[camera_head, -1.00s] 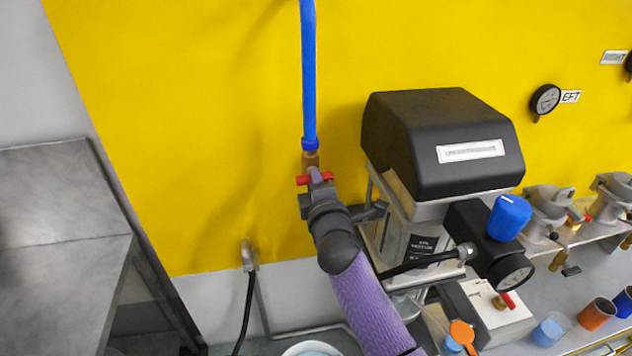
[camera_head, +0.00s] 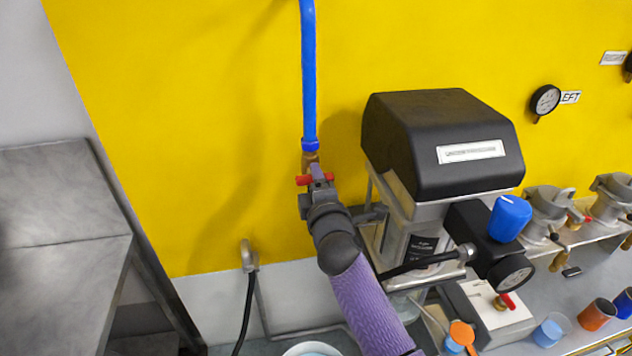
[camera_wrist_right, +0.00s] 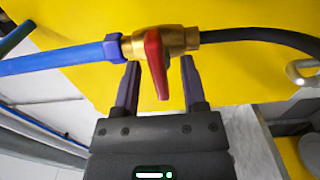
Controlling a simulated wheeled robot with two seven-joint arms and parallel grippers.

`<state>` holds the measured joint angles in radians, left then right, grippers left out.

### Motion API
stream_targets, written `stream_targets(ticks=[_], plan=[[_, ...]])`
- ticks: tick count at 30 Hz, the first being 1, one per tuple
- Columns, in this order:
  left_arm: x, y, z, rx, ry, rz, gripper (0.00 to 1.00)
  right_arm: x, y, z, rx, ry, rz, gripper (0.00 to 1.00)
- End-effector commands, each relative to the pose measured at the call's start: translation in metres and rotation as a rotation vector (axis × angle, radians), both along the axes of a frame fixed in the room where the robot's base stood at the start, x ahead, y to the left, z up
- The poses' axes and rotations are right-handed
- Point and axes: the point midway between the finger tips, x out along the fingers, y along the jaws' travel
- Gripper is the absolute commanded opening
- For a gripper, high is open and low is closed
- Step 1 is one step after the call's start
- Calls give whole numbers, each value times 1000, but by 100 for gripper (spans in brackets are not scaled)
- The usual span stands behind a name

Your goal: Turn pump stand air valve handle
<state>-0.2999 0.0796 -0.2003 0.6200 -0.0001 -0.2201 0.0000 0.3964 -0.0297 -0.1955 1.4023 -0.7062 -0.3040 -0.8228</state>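The air valve is a brass body with a red handle (camera_head: 302,180), at the lower end of a blue hose (camera_head: 309,75) on the yellow wall. In the right wrist view the red handle (camera_wrist_right: 156,64) points down the picture from the brass valve body (camera_wrist_right: 178,38). My right gripper (camera_head: 317,174) is at the valve and partly covers it in the head view. In the right wrist view the open fingers of this gripper (camera_wrist_right: 159,72) lie on either side of the handle, with visible gaps. My left gripper is in neither view.
The pump stand's black housing (camera_head: 440,140) stands close to the right of my arm, with a blue knob (camera_head: 510,217) and gauge below. A black hose (camera_wrist_right: 260,38) leaves the valve. A grey bench (camera_head: 60,200) stands at the left. Yellow wall left of the valve is clear.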

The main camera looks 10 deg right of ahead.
Motion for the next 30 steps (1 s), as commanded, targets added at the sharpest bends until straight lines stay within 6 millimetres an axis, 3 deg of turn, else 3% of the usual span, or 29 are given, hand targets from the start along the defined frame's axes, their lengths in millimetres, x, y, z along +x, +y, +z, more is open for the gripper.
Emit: stream_targets(ticks=[4,7,15,18,30], plan=[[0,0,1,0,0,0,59,-2,0,0,-1,-1,0,54],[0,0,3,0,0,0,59,-14,0,1,-2,0,0,54],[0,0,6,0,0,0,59,-78,0,0,0,1,0,54],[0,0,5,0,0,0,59,-93,1,-1,0,0,1,54],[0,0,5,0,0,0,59,-99,0,0,0,0,0,54]])
